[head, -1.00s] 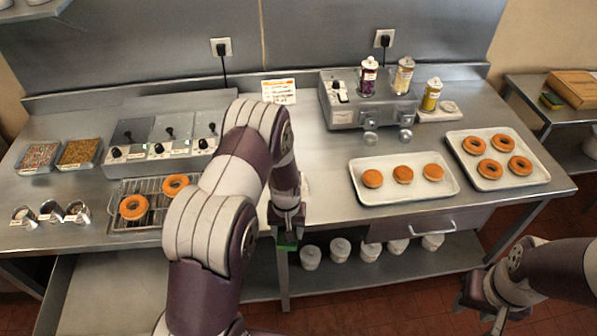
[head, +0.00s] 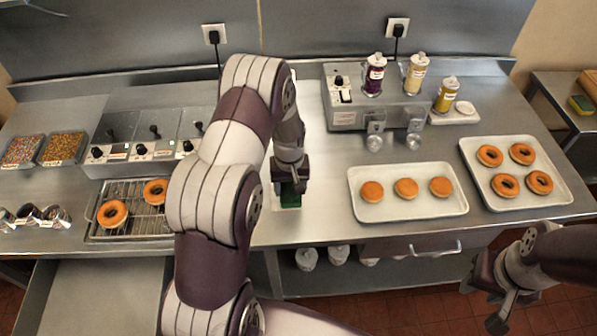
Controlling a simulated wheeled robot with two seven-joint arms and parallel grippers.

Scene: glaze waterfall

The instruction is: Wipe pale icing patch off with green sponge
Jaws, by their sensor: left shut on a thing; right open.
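My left gripper (head: 289,184) is shut on the green sponge (head: 291,199), which hangs below its fingers over the middle of the steel counter (head: 325,205). I cannot tell whether the sponge touches the surface. The pale icing patch does not stand out clearly; the counter around the sponge looks pale and shiny, and my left arm and gripper hide part of it. My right gripper (head: 496,306) is open and empty, low at the right, in front of the counter.
A tray of plain donuts (head: 365,212) lies right of the sponge, with another donut tray (head: 558,195) beyond. A wire rack (head: 137,222) with donuts lies left, partly behind my arm. A dispenser machine (head: 345,117) and bottles stand behind. A green-and-yellow block (head: 582,105) lies on the side table.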

